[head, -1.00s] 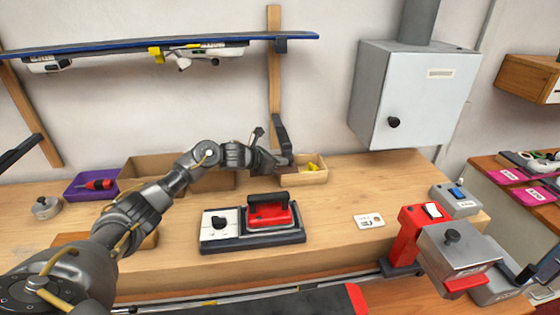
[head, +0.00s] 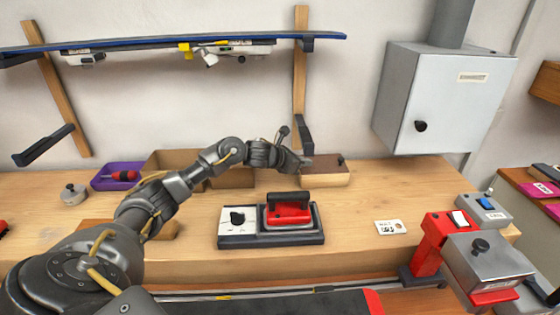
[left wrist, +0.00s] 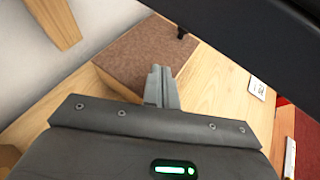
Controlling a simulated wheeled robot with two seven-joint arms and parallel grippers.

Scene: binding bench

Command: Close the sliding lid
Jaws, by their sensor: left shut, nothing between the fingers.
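The small wooden box (head: 325,180) stands at the back of the bench, below the wall bracket. Its brown sliding lid (head: 328,163) covers the top as far as I can see, and no contents show. In the left wrist view the brown lid (left wrist: 140,55) spans the box, with a small black knob (left wrist: 181,33) at its far end. My left gripper (head: 304,163) is shut and empty at the left end of the box. Its fingers (left wrist: 161,88) overlap the near lid edge in the wrist view; I cannot tell whether they touch. My right gripper is out of view.
A waxing iron (head: 288,213) sits on its base in front of the box. A purple tray (head: 118,176) and larger cardboard bin (head: 165,162) stand left. A grey cabinet (head: 440,100) hangs at right. Bare bench lies right of the box.

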